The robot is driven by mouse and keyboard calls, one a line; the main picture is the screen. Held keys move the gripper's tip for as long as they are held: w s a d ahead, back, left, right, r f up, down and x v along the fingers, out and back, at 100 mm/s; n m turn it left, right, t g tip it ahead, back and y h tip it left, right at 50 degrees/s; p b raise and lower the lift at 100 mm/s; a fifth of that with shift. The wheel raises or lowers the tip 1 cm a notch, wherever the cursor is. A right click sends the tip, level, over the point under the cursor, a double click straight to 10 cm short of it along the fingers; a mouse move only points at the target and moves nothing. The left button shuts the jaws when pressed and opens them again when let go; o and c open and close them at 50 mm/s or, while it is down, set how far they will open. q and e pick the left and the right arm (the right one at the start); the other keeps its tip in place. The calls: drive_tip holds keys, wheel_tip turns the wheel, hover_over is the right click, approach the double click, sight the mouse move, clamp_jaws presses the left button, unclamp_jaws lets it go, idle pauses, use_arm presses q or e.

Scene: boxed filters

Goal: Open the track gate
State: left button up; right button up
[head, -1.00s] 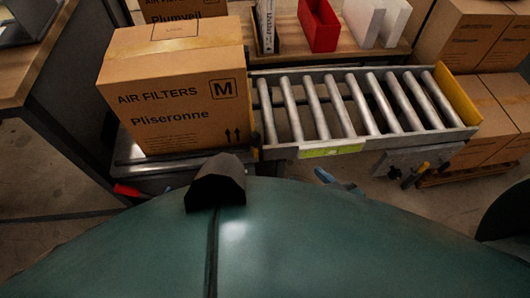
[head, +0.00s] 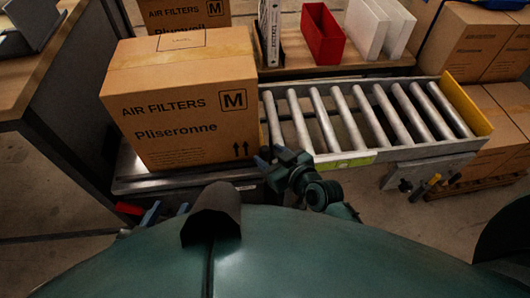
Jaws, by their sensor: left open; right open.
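The roller track (head: 365,112) runs to the right of the carton, with bare metal rollers. A yellow plate (head: 463,103) stands upright across its right end; I cannot tell for sure that this is the gate. My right gripper (head: 268,157) is open at the track's front left corner, close to the carton's lower right corner; its fingers are small and partly hidden, and contact is unclear. My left gripper (head: 166,212) is open and low in front of the carton's stand, largely hidden behind my own body.
A large Pliseronne air filter carton (head: 185,115) sits on a dark stand (head: 130,172) left of the track. A red bin (head: 322,35) and white panels (head: 367,28) stand on the shelf behind. More cartons (head: 465,45) are stacked at the right. A red part (head: 128,208) shows at lower left.

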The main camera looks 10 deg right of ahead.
drive_tip(key=shift+x, duration=1.55)
clamp_jaws()
drive_tip(key=shift+r, duration=0.1)
